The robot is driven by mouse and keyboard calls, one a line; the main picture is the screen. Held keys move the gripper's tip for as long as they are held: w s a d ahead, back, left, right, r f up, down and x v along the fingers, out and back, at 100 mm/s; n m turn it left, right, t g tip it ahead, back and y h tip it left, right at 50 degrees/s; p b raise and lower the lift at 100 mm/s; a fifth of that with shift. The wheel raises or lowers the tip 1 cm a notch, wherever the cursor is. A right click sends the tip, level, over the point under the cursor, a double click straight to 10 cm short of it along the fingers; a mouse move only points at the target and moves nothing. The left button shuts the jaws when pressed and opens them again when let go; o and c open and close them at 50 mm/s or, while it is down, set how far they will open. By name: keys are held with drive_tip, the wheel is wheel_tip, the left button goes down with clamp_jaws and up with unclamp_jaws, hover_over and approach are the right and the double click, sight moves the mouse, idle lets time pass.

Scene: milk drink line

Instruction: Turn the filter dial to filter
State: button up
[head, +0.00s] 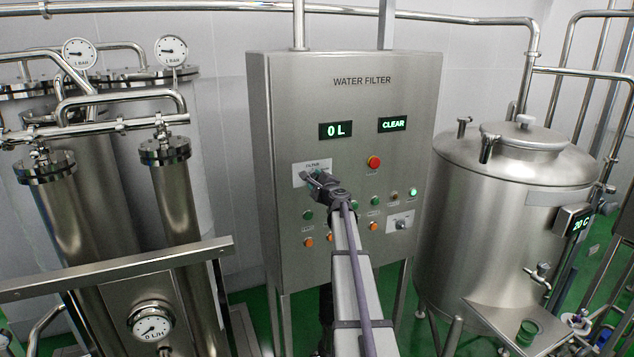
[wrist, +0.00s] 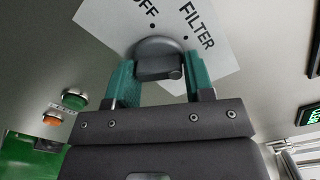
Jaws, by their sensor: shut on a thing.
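The filter dial (wrist: 157,62) is a dark grey round knob with a raised grip bar, on a white plate (wrist: 235,45) marked OFF and FILTER with a dot by each word. My gripper (wrist: 159,75) has its two green-padded fingers on either side of the dial's grip bar, shut on it. I cannot tell for certain which mark the dial points to. In the head view my gripper (head: 314,178) reaches the plate on the left of the steel WATER FILTER cabinet (head: 290,120) and mostly hides the dial. The cabinet's displays read 0 L (head: 335,130) and CLEAR (head: 393,124).
A red button (head: 374,162) sits right of the dial, above several green and orange buttons. A green button (wrist: 75,99) and an orange one (wrist: 52,118) are close to my gripper. Filter columns (head: 180,195) stand left, a steel tank (head: 510,220) right.

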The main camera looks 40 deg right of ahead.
drive_tip(key=n, duration=0.5)
drive_tip(key=shift+w+r, duration=0.1)
drive_tip(key=shift+r, duration=0.05)
drive_tip(key=shift+d+n, duration=0.1)
drive_tip(key=shift+n, duration=0.2)
idle(0.3)
drive_tip(key=o, duration=0.8)
drive_tip(key=v, duration=1.1)
